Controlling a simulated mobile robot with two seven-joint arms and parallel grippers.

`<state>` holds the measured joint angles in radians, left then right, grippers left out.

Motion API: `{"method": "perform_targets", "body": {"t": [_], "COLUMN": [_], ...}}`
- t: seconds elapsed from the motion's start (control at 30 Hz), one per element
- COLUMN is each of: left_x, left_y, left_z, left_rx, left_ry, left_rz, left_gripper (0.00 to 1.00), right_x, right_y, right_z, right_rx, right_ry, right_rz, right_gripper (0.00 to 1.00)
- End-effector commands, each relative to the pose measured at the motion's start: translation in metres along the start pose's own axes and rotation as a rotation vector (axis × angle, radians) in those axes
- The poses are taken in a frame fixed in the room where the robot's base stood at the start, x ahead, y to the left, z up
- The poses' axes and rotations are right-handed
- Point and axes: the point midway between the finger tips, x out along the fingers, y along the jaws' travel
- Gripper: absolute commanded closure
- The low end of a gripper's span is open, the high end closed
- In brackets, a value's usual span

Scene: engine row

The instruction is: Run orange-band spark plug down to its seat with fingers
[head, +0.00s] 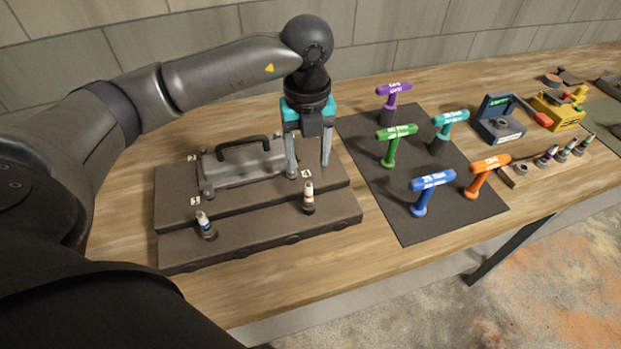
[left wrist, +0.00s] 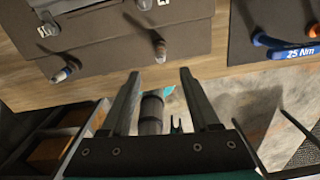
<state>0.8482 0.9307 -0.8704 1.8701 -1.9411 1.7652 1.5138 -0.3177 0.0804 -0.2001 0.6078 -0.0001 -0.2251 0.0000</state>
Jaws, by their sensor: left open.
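The orange-band spark plug (head: 308,197) stands upright in the right part of the dark engine block (head: 260,238), its white top and orange band showing. How deep it sits cannot be told. In the left wrist view the plug (left wrist: 160,50) is beyond the gap between the fingertips. My left gripper (head: 309,170) is open and empty, its fingers pointing down just behind the plug in the head view; no contact shows. A second plug (head: 206,225) with a blue band stands at the block's left. My right gripper is not in view.
A metal cover with a black handle (head: 243,148) lies on the block behind the plugs. Right of it, a dark mat (head: 405,225) holds several coloured T-handle tools. Farther right are a grey tester box (head: 499,120), a yellow device (head: 557,112) and a wooden plug rack (head: 520,178).

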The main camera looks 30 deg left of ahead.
Motion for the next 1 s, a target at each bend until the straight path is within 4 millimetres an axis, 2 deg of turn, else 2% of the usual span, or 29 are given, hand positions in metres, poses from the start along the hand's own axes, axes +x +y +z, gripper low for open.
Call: {"method": "perform_targets", "body": {"t": [0.13,0.37,0.5,0.7,1.0], "left_x": [0.031,0.076,0.097,0.113,0.115], "left_y": [0.001,0.0,0.0,-0.001,-0.001], "left_z": [-0.001,-0.001,-0.001,-0.001,-0.001], "left_rx": [0.001,0.001,0.002,0.002,0.003], "left_ry": [0.005,0.004,0.002,0.002,0.001], "left_rz": [0.003,0.001,0.0,-0.001,-0.002], "left_gripper": [0.38,0.38,0.38,0.38,0.38], "right_x": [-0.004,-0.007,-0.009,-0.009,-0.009], "right_y": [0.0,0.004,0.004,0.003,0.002], "right_z": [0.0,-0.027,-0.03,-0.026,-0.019], "right_rx": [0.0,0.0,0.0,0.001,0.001], "right_ry": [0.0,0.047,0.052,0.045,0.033], "right_rz": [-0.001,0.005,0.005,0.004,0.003], "right_gripper": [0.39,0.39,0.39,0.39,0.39]}}
